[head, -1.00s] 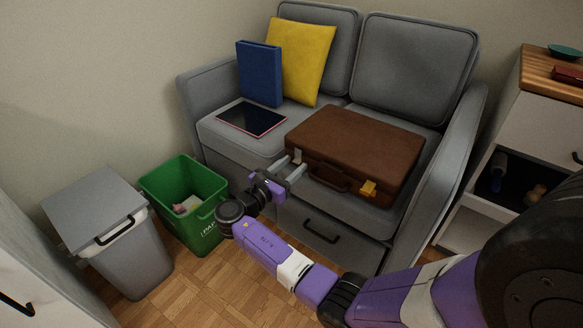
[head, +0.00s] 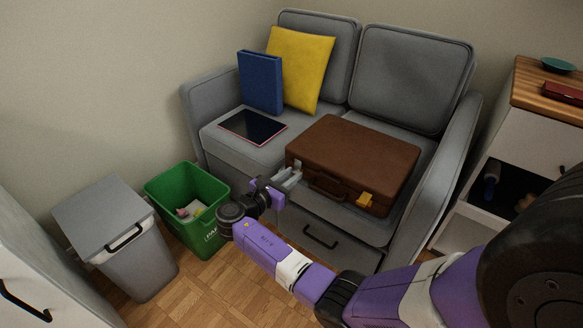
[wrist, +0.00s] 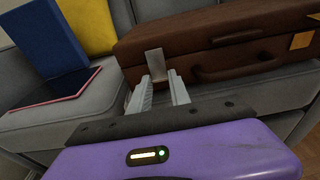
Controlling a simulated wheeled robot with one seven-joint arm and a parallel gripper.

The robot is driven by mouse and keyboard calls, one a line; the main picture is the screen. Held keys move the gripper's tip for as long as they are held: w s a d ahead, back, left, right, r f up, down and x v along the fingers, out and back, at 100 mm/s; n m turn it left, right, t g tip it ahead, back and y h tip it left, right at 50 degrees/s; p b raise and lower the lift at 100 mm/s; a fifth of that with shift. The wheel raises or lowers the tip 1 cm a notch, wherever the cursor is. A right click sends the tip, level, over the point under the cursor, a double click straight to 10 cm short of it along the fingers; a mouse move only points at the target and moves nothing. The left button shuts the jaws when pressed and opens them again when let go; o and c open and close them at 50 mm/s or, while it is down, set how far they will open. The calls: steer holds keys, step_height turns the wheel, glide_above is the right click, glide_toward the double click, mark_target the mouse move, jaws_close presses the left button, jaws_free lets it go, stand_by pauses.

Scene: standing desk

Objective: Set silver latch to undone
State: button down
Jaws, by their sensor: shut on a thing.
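A brown briefcase (head: 355,158) lies shut on the sofa seat, its handle (head: 326,187) facing front. The silver latch (wrist: 155,61) is a small pale plate at the left of the briefcase's front, which the wrist view shows just beyond my fingertips. A yellow latch (head: 365,199) is at the right of the front; it also shows in the wrist view (wrist: 301,40). My gripper (head: 291,176) is at the briefcase's front left corner, shut on the silver latch, with the fingers (wrist: 161,82) on either side of its lower part. The exact contact is partly hidden.
A dark tablet (head: 252,126), a blue box-like object (head: 261,82) and a yellow cushion (head: 301,69) are on the sofa (head: 413,82) to the left. A green bin (head: 200,229) and a grey bin (head: 135,259) stand on the floor. A drawer cabinet (head: 548,135) stands at right.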

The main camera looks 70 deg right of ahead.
mark_target(297, 169)
steer(key=shift+w+a+r+t+y+p, duration=0.15)
steer(key=shift+r+y+p, duration=0.45)
steer(key=shift+p, duration=1.6)
steer(key=shift+s+a+r+t+y+p, duration=0.1)
steer(key=shift+a+r+t+y+p, duration=0.45)
steer(key=shift+p, duration=1.7)
steer(key=shift+w+d+r+g+y+p, duration=0.2)
steer(key=shift+y+p, duration=0.75)
steer(key=shift+p, duration=1.25)
steer(key=shift+s+r+t+y+p, duration=0.1)
steer(key=shift+r+t+y+p, duration=0.45)
steer(key=shift+y+p, duration=1.7)
steer(key=shift+r+t+y+p, duration=0.3)
steer(key=shift+r+y+p, duration=0.55)
steer(key=shift+p, duration=2.5)
steer(key=shift+s+r+t+y+p, duration=0.1)
steer(key=shift+r+t+y+p, duration=0.4)
steer(key=shift+y+p, duration=1.8)
steer(key=shift+w+d+h+p, duration=0.1)
steer(key=shift+h+p, duration=0.3)
steer(key=shift+p, duration=0.15)
steer(key=c, duration=1.2)
jaws_free()
